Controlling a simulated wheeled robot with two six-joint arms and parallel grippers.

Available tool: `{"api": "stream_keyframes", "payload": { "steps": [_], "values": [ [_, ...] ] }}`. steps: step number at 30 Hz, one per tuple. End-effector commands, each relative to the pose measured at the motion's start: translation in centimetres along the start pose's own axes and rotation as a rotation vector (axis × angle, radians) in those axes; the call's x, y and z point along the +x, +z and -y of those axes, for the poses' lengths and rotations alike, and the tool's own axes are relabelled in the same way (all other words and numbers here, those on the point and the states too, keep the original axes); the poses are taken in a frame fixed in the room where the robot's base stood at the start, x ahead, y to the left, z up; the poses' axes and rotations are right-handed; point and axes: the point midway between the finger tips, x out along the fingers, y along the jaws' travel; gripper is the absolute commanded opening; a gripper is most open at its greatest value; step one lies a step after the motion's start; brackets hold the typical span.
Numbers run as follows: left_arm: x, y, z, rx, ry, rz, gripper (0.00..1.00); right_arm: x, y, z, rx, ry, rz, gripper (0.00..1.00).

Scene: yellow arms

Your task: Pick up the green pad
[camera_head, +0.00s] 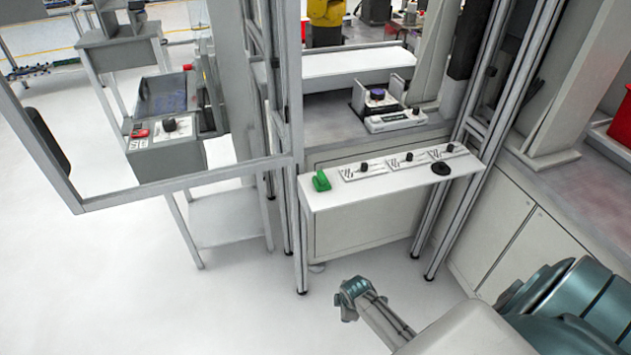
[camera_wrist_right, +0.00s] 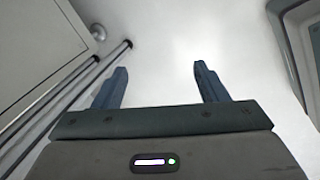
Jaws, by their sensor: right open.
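The green pad (camera_head: 321,181) is a small green block at the left end of a narrow white shelf (camera_head: 385,188) in the head view. My right gripper (camera_wrist_right: 162,68) shows in the right wrist view with its two dark blue fingers apart and nothing between them. Pale floor lies beyond its fingertips. In the head view my right arm comes in from the lower right, and its end is low in front of the shelf, well apart from the pad. The pad is not in the wrist view. My left gripper is not in view.
Several small plates with black knobs (camera_head: 408,157) and a black round object (camera_head: 441,168) share the shelf. Metal posts (camera_head: 286,130) flank it. A glass-like framed panel (camera_head: 150,197) stands at left. A cabinet (camera_head: 530,240) is at right. Open floor (camera_head: 130,290) lies at lower left.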

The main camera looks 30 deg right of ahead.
Motion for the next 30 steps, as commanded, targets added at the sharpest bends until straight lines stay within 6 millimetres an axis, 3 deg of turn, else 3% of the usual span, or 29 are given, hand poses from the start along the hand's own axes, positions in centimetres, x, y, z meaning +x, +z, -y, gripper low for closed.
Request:
{"api": "stream_keyframes", "payload": {
  "steps": [1, 3, 6, 15, 19, 30],
  "values": [
    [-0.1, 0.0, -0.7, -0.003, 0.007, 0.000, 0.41, -3.5, -1.9, -4.0, -0.116, 0.028, -0.016, 0.66],
    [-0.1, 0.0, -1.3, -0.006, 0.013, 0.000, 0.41, -7.7, -3.6, -7.5, -0.280, 0.043, -0.022, 0.66],
    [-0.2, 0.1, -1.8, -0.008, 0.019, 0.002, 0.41, -12.9, -5.5, -10.8, -0.470, 0.062, -0.029, 0.66],
    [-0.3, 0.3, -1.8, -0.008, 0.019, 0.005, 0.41, -24.8, -7.9, -15.3, -0.891, 0.110, -0.019, 0.66],
    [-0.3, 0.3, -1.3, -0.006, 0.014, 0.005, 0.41, -27.8, -8.3, -16.6, -1.039, 0.122, -0.009, 0.66],
    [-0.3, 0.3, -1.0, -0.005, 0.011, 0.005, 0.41, -31.0, -9.4, -24.0, -1.472, 0.138, 0.025, 0.66]
  ]
}}
